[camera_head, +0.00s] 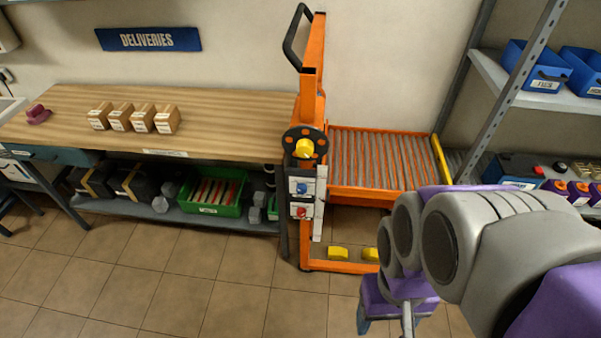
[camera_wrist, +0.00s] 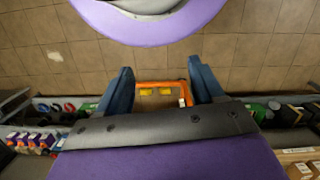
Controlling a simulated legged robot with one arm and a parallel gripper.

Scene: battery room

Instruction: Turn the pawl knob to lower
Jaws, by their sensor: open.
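The yellow pawl knob (camera_head: 304,148) sits in the middle of a dark round plate (camera_head: 291,139) with holes, on the upright post of the orange lift (camera_head: 312,98) in the head view. Below it on the post are a blue control (camera_head: 301,188) and a red control (camera_head: 301,212). My gripper (camera_wrist: 160,68) is open and empty in the wrist view, its two blue fingers apart. Between them, farther off, shows the orange base frame of the lift (camera_wrist: 163,84). In the head view my gripper is right of and below the knob, apart from it, partly hidden by my arm.
The lift's roller platform (camera_head: 380,160) stands right of the post. A wooden workbench (camera_head: 220,115) with several small boxes is on the left. A shelf rack (camera_head: 540,98) with blue bins and batteries is on the right. Yellow blocks (camera_head: 338,253) lie low at the lift base. Tiled floor in front is clear.

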